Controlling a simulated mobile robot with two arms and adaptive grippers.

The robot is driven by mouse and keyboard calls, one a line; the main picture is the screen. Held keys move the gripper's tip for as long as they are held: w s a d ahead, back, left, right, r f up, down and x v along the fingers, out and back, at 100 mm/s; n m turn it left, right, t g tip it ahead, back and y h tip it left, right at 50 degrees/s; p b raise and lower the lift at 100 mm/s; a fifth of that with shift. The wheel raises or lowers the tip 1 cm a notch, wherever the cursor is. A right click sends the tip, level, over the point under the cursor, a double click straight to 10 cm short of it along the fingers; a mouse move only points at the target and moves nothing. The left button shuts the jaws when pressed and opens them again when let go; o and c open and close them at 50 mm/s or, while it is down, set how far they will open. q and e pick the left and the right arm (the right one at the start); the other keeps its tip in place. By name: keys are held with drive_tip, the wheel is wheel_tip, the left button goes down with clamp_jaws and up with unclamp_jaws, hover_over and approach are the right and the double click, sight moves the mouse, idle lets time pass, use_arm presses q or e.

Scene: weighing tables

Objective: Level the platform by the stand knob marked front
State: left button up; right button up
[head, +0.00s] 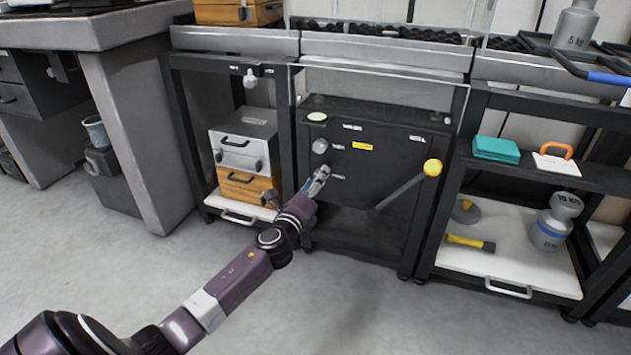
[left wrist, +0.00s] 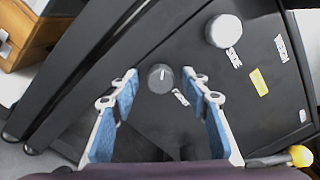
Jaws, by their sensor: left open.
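The black stand (head: 390,160) carries two round knobs on its front. A dark grey knob with a pale line (left wrist: 160,79) lies between the fingertips of my left gripper (left wrist: 161,75); the small white label (left wrist: 181,98) beside it is too small to read. A larger pale knob (left wrist: 223,31) has a label that seems to read SIDE; it also shows in the head view (head: 319,146). In the head view my left gripper (head: 321,175) is at the stand's front and hides the dark knob. Its blue-padded fingers are open, with a gap visible on both sides of the knob.
A lever with a yellow ball (head: 432,168) sticks out from the stand's right side. A round white disc (head: 317,117) sits on the stand's top left. Cases (head: 245,155) fill the left shelf. Weights and tools lie on the right shelf (head: 510,258). The floor in front is clear.

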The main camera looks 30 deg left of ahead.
use_arm(q)
drive_tip(key=shift+s, duration=0.1)
drive_tip(key=v, duration=1.1)
drive_tip(key=shift+s, duration=0.4)
